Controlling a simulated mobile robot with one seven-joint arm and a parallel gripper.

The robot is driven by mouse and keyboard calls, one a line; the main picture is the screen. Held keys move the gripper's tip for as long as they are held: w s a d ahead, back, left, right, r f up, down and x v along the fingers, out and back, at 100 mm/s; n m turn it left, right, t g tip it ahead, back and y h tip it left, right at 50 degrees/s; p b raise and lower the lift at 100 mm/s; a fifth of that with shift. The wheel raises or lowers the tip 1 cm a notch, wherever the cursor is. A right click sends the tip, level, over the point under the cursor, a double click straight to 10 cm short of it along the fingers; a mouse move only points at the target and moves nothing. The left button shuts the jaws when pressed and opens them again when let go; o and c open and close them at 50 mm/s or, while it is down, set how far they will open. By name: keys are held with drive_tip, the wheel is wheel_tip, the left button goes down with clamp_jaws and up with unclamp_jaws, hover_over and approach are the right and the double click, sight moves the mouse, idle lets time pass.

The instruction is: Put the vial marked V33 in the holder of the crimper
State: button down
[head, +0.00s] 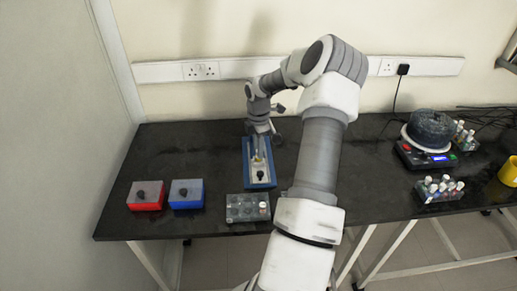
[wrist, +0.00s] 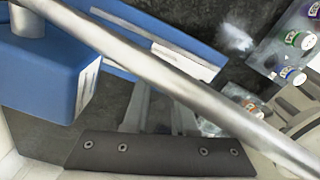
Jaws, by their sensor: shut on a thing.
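The crimper (head: 259,180) has a blue base and stands on the dark bench left of my arm. It shows large in the wrist view as blue parts (wrist: 45,75) with a metal rod (wrist: 150,75) crossing close to the camera. My gripper (head: 258,150) points down over the crimper's base. In the wrist view, my gripper's fingers (wrist: 160,105) are close together near the blue base. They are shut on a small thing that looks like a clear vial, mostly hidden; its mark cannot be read. I cannot tell whether it touches the holder.
A clear rack (head: 240,208) stands in front of the crimper. Red (head: 146,196) and blue (head: 187,194) boxes stand at left. At right are a scale (head: 425,158), a rack of capped vials (head: 438,189) and a yellow cup (head: 509,171).

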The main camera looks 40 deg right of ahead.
drive_tip(key=shift+f, duration=0.45)
drive_tip(key=shift+c, duration=1.6)
unclamp_jaws()
drive_tip(key=shift+r, duration=0.15)
drive_tip(key=shift+r+p, duration=2.6)
drive_tip(key=shift+r, duration=0.3)
